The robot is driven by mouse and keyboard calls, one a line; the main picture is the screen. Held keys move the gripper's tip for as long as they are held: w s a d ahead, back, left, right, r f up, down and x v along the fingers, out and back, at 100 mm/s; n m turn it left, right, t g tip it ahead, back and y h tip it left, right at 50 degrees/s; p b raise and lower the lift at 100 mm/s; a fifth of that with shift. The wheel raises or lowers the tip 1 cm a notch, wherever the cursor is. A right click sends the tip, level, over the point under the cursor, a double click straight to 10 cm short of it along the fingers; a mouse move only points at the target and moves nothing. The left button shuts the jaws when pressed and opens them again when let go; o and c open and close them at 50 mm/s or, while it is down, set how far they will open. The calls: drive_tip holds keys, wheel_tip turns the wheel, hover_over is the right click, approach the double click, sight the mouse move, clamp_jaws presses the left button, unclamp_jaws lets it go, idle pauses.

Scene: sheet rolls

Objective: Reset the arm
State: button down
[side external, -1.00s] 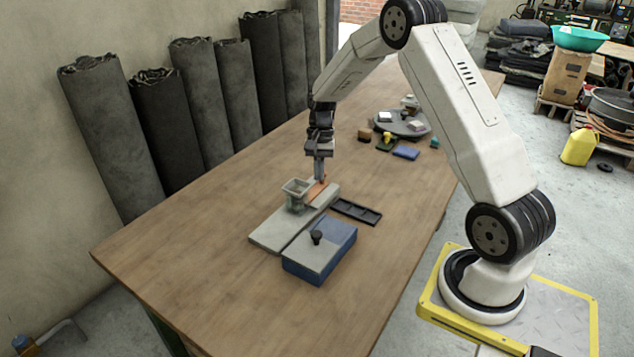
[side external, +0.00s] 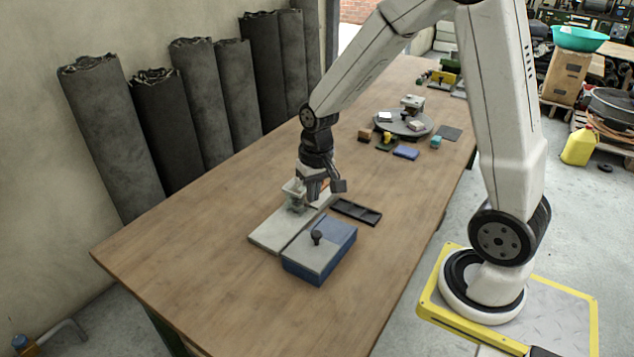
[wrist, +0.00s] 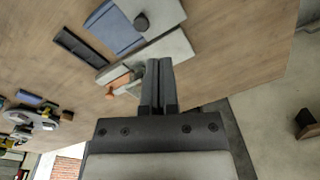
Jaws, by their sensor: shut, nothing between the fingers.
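My gripper (side external: 313,195) hangs over the table, above and in front of the grey board and its small hopper-like cup in the side view. In the wrist view my gripper (wrist: 158,64) shows its two fingers together with nothing between them. The fingertips overlap the board in both pictures; I cannot tell the exact gap to it. The arm is bent, with its forearm slanting down to the left.
A blue box with a grey lid and black knob (side external: 335,262) stands beside the grey board (side external: 272,236). A black tray (side external: 357,211) lies to the right. A round grey turntable (side external: 418,133) with small blocks is farther back. The table's front left (side external: 190,260) is clear.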

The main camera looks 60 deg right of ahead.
drive_tip(key=s+a+n+t, duration=0.2)
drive_tip(key=s+a+n, duration=0.3)
drive_tip(key=s, duration=0.2)
drive_tip(key=shift+s+a+r, duration=0.25)
drive_tip(key=shift+a+r, duration=0.1)
drive_tip(key=shift+a, duration=0.05)
